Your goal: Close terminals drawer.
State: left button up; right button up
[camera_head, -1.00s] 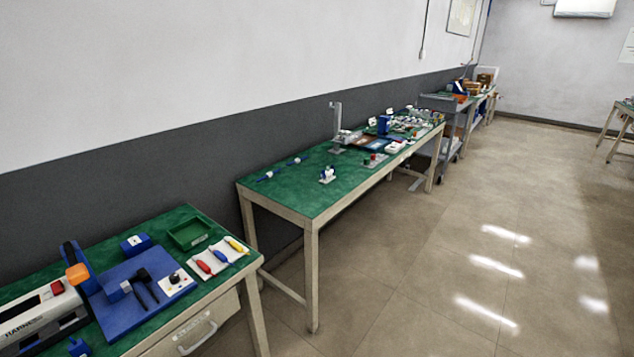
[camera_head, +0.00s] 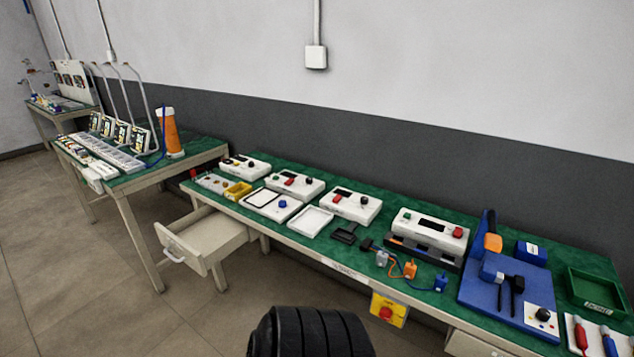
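A pale drawer (camera_head: 207,238) stands pulled out, open, below the left end of the long green-topped bench (camera_head: 345,245). Its handle (camera_head: 174,252) is on the front panel, facing the lower left. Its inside looks empty as far as I can see. No label on it can be read, so I cannot tell that it is the terminals drawer. A second drawer front (camera_head: 472,346) shows at the bottom right edge, cut off by the frame. Neither of my grippers is in view. A black ribbed part at the bottom middle seems to be mine.
White test boxes, trays, a blue fixture (camera_head: 507,285) and a green bin (camera_head: 594,291) stand on the bench. A yellow box with a red button (camera_head: 388,309) hangs from its front edge. Another bench (camera_head: 133,178) stands to the left. The floor before the drawer is clear.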

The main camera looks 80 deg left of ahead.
aim_at(201, 239)
jog(key=u, duration=3.75)
